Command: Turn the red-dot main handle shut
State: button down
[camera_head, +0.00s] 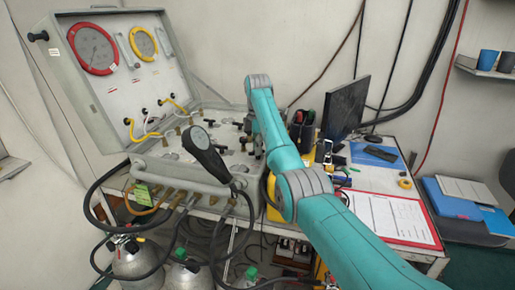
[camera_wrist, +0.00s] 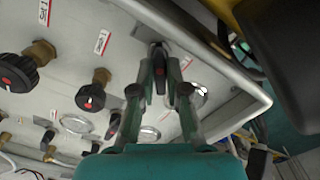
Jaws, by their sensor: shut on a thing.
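In the wrist view my gripper (camera_wrist: 160,82) is shut on a slim black handle (camera_wrist: 159,57) near the panel's edge. A small red mark shows on this handle between my fingers. Its lower part and stem are partly hidden by the fingers, so I cannot tell its exact turn. Two round black knobs with red centres, one nearer (camera_wrist: 91,97) and one farther left (camera_wrist: 15,72), stand on brass stems beside it, apart from my gripper. In the head view my arm reaches down to the right end of the panel (camera_head: 165,172), and the held handle cannot be made out.
The open case lid (camera_head: 110,85) with a red-rimmed gauge (camera_head: 93,49) and a yellow-rimmed gauge (camera_head: 143,42) stands behind the panel. A black hand-held device (camera_head: 208,150) rises at the panel's front. A monitor (camera_head: 345,108) and a red clipboard (camera_head: 392,218) lie to the right.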

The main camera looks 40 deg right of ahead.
jog(key=m, duration=0.7)
dwell(0.5)
jog(key=c, duration=1.4)
grip_release()
jog(key=shift+c, duration=0.2)
